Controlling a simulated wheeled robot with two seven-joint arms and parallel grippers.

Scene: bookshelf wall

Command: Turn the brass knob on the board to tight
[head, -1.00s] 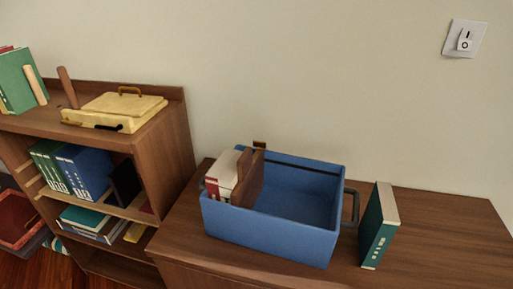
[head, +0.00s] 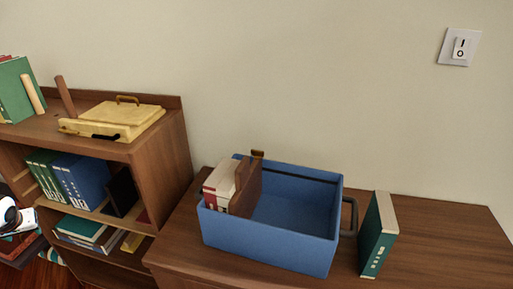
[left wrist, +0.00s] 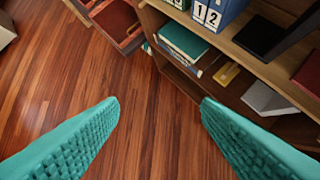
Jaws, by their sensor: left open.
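A small brass-coloured piece (head: 257,154) sits at the top far end of an upright brown board (head: 247,186) inside the blue bin. I cannot tell whether it is a knob, and no tight mark is readable. My left gripper (left wrist: 159,104) is open and empty in the left wrist view, its two teal ribbed fingers wide apart above the wooden floor, in front of the low shelves. In the head view a white and black part of my left arm shows at the lower left edge, far from the bin. My right gripper is in neither view.
The blue bin (head: 270,245) holds books and stands on a wooden cabinet (head: 440,240), beside an upright teal book (head: 377,235). A bookcase (head: 160,150) at left carries a yellow case (head: 122,112). A switch (head: 460,47) is on the wall. Floor (left wrist: 155,140) is clear below my left gripper.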

